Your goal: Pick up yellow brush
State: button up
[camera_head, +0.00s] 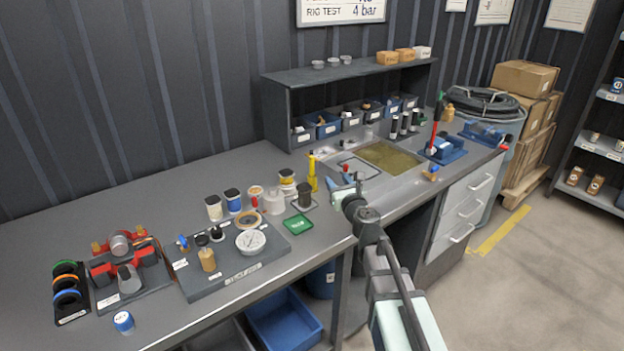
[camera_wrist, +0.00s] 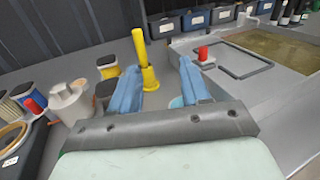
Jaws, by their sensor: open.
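The yellow brush (camera_head: 313,172) stands upright on the grey bench, left of the sink, in the head view. In the wrist view the yellow brush (camera_wrist: 142,50) rises just beyond my blue fingers, closer to the left one, and the left finger partly overlaps its lower end. My gripper (camera_wrist: 158,78) is open and empty, its two fingers spread apart and pointing toward the brush. In the head view my gripper (camera_head: 346,182) is right of the brush, near the sink's left edge; whether a finger touches the brush cannot be told.
A small dark jar (camera_head: 304,195) stands close beside the brush, and several capped jars (camera_head: 232,200) stand to its left. A green tray (camera_head: 298,226) lies in front. The sink (camera_head: 395,158) is on the right. A red-topped item (camera_wrist: 204,54) stands right of the fingers.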

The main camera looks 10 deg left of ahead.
aim_at(313, 162)
jog(key=shift+y, duration=0.4)
jog(key=a+x, duration=0.1)
jog(key=x, duration=0.4)
jog(key=s+a+x, duration=0.1)
jog(key=x, duration=0.3)
jog(key=a+x, duration=0.1)
jog(key=x, duration=0.4)
jog(key=shift+a, duration=0.15)
jog(key=shift+c, duration=0.2)
jog(key=shift+s, duration=0.1)
grip_shut()
